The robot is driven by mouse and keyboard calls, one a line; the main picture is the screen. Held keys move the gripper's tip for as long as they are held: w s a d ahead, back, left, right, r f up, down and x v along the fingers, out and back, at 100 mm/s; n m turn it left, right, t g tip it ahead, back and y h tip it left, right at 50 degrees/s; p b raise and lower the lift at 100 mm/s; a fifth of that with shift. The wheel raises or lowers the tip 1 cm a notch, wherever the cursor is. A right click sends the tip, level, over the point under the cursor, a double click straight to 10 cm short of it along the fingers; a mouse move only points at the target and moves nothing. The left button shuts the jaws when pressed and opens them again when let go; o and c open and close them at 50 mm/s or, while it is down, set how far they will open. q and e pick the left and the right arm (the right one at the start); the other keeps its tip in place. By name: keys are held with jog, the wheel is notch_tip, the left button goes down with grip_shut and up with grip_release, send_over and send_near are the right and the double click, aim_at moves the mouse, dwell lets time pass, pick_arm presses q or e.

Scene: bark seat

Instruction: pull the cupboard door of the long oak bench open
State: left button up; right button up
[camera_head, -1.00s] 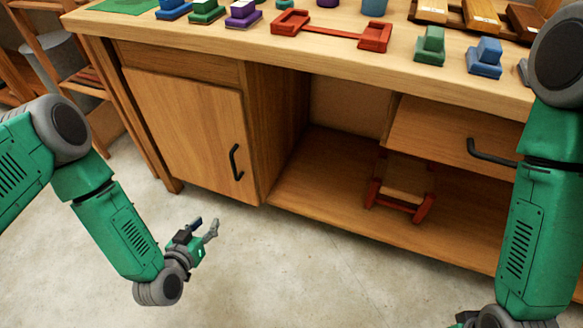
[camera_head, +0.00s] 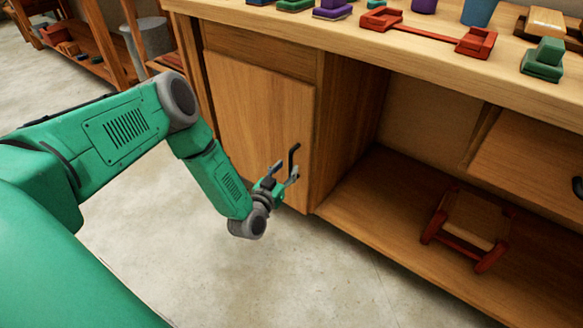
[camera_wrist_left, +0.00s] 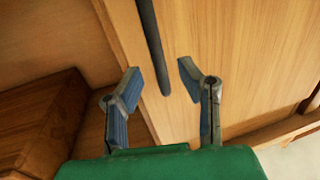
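The long oak bench (camera_head: 385,48) stands across the head view. Its cupboard door (camera_head: 255,105) is at the left of the bench front and looks shut. A black bar handle (camera_head: 293,160) is upright near the door's right edge. My left gripper (camera_head: 284,172) is in front of the door at the handle's lower part. In the left wrist view, the left gripper (camera_wrist_left: 156,76) is open, and the handle (camera_wrist_left: 153,48) reaches down to the gap between its fingertips. I cannot tell whether a finger touches it. My right gripper is not in view.
Right of the door is an open bay with a shelf (camera_head: 355,205), on which a red and wood frame (camera_head: 470,226) stands. A drawer (camera_head: 535,160) is at the right. Small coloured blocks and a red piece (camera_head: 430,33) lie on the top. The floor (camera_head: 290,275) in front is clear.

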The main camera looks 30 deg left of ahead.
aim_at(290, 162)
pick_arm(q)
jog(key=shift+w+a+b, duration=0.15)
jog(key=shift+w+b, duration=0.1)
jog(key=shift+w, duration=0.55)
jog(key=shift+w+a+b, duration=0.1)
jog(key=shift+w+b, duration=0.1)
jog(key=shift+w, duration=0.6)
grip_shut()
